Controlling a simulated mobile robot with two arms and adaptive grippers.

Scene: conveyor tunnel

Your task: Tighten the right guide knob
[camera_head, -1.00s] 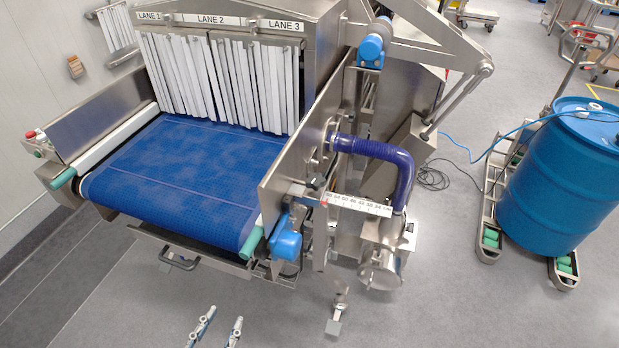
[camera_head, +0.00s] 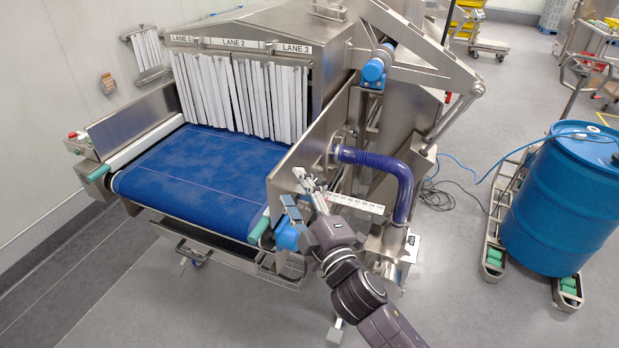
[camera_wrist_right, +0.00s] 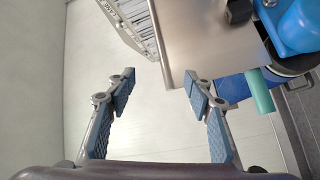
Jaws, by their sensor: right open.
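My right gripper (camera_head: 296,188) is open and empty in the head view. It is at the outer face of the right side plate (camera_head: 312,140), by the near end of the white ruler scale (camera_head: 357,203). In the right wrist view its two fingers (camera_wrist_right: 158,88) stand wide apart with only pale background between them. A black knob (camera_wrist_right: 238,11) shows at the top of the wrist view, on the steel plate (camera_wrist_right: 200,38), outside the fingers and to their right. In the head view the gripper and arm cover the knob's place.
The blue belt (camera_head: 190,180) lies left of the side plate. A purple hose (camera_head: 378,160) curves close to my right arm. A blue housing (camera_wrist_right: 298,27) and teal roller end (camera_wrist_right: 258,91) are right of the fingers in the wrist view. A blue drum (camera_head: 563,200) stands far right.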

